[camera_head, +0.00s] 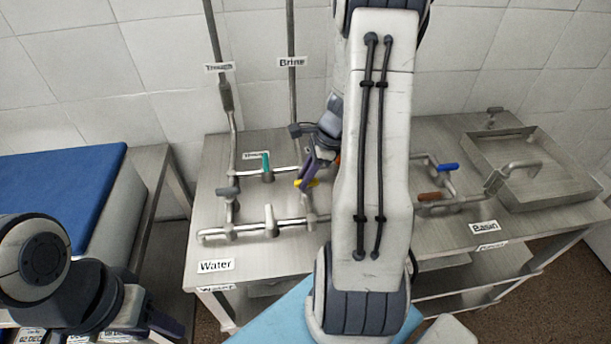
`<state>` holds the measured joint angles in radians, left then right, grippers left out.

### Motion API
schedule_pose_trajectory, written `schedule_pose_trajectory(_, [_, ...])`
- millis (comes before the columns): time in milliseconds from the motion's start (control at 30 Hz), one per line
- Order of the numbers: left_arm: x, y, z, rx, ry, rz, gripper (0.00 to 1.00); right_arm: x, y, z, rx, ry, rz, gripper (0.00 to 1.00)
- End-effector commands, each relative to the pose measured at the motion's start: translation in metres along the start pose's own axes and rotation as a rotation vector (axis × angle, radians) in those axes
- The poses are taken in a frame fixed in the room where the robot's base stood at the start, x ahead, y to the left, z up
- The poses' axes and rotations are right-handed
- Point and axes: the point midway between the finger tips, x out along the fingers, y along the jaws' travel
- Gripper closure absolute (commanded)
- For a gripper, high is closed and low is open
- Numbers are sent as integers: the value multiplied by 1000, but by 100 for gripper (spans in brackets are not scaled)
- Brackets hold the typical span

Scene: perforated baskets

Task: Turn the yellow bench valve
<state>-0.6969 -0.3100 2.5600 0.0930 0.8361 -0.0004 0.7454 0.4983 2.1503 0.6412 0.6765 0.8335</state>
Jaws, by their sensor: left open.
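The yellow bench valve (311,183) shows as a small yellow handle on the pipework of the metal bench, left of my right arm. My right gripper (306,172) is right at this handle, its dark fingers pointing down and overlapping it in the picture. Whether the fingers are closed on the handle is too small to tell. My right arm hides the pipes to the right of the valve. My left gripper (165,325) is open, low at the left, well away from the bench valves.
The metal bench (240,262) also carries a teal valve (266,162), a blue valve (448,167), a brown-orange valve (429,196) and several grey handles. A metal basin (475,160) stands at right. A blue-topped table (60,190) is at left.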

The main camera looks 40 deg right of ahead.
Motion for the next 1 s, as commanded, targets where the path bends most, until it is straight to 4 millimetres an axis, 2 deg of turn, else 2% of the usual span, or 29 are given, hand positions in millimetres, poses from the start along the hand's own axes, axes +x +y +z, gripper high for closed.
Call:
schedule_pose_trajectory(367, [-8,1,0,0,0,0,49,-2,1,1,-82,-2,38,100])
schedule_pose_trajectory(1000, [-39,3,-2,-1,0,0,49,-2,4,1,-605,-3,255,100])
